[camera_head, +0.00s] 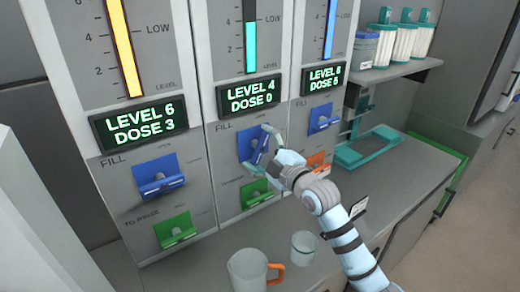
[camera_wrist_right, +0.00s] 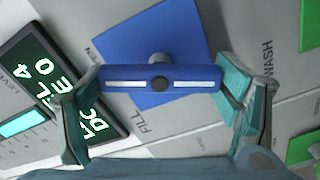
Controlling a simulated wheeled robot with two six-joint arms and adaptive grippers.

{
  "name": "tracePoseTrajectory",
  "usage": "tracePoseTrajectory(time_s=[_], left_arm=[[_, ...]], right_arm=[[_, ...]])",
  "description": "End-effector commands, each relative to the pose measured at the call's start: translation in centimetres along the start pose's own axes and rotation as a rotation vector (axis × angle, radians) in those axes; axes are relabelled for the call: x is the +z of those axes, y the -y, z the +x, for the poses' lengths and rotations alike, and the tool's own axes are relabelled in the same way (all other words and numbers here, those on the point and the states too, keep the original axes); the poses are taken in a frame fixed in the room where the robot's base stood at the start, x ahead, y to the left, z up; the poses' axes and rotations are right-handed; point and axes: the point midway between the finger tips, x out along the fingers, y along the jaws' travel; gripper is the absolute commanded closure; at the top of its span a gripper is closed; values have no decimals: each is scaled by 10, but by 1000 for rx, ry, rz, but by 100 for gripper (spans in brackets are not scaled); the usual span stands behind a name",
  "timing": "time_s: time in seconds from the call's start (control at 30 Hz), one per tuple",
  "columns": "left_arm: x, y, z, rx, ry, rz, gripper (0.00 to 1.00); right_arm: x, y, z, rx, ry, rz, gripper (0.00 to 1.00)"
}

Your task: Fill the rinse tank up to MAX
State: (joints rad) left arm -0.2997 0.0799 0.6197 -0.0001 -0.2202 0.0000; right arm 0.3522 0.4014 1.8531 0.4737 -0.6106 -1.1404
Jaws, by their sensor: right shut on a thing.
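The middle panel's blue FILL handle (camera_head: 247,147) is partly covered by my right gripper (camera_head: 264,149). In the right wrist view the fingers are at the two ends of this blue bar handle (camera_wrist_right: 190,78), shut on it. The middle display (camera_head: 248,92) reads LEVEL 4, DOSE 0, under a teal gauge column (camera_head: 250,45). The left display (camera_head: 145,122) reads LEVEL 6, DOSE 3, under a yellow column (camera_head: 125,50); its green lower handle (camera_head: 175,230) is labelled TO RINSE. MAX marks are out of view. My left gripper is not in view.
The right panel has another blue handle (camera_head: 322,117) and an orange one (camera_head: 319,160). A clear jug (camera_head: 246,270) with an orange handle and a clear cup (camera_head: 303,246) stand on the counter below. A teal stand (camera_head: 370,148) is to the right, below a shelf with containers (camera_head: 402,44).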

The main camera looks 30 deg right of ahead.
Motion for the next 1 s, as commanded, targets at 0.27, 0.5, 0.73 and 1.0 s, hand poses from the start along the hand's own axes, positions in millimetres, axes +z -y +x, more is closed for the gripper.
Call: tracePoseTrajectory(time_s=[0.27, 0.5, 0.73, 1.0], left_arm=[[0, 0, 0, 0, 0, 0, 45], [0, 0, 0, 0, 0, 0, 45], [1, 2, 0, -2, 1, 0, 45], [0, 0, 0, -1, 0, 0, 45]], right_arm=[[0, -2, 0, 5, -1, -1, 11], [0, -1, 0, 3, -1, 0, 0], [0, -1, -4, 2, 0, 0, 0], [0, 1, -66, -4, -1, -8, 0]])
